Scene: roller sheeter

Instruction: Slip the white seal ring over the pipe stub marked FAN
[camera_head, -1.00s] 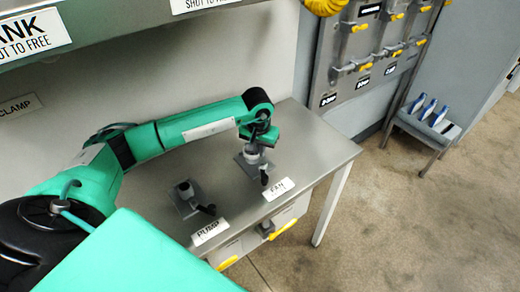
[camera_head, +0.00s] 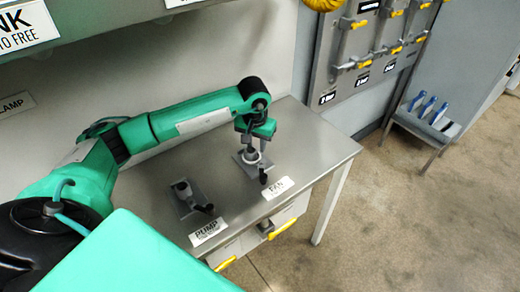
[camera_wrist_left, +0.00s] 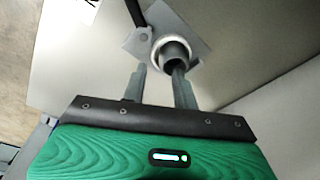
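The pipe stub marked FAN stands upright on a square plate (camera_head: 243,168) on the steel table, behind its FAN label (camera_head: 277,188). The pale seal ring (camera_head: 251,157) appears to sit around this stub, low near the plate. In the left wrist view the pale ring (camera_wrist_left: 170,42) shows around the dark-mouthed stub (camera_wrist_left: 174,56). My left gripper (camera_head: 254,141) is just above the ring, pointing down at the stub. Its two fingers (camera_wrist_left: 160,76) are apart, with no ring between them. The fingers partly cover the stub. My right gripper is out of view.
A second stub (camera_head: 183,189) with a dark handle stands to the left behind the PUMP label (camera_head: 208,231). The steel table (camera_head: 311,150) is otherwise clear around both. A panel with yellow-handled fittings (camera_head: 372,45) and a small stand with blue-handled tools (camera_head: 426,115) are at the right.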

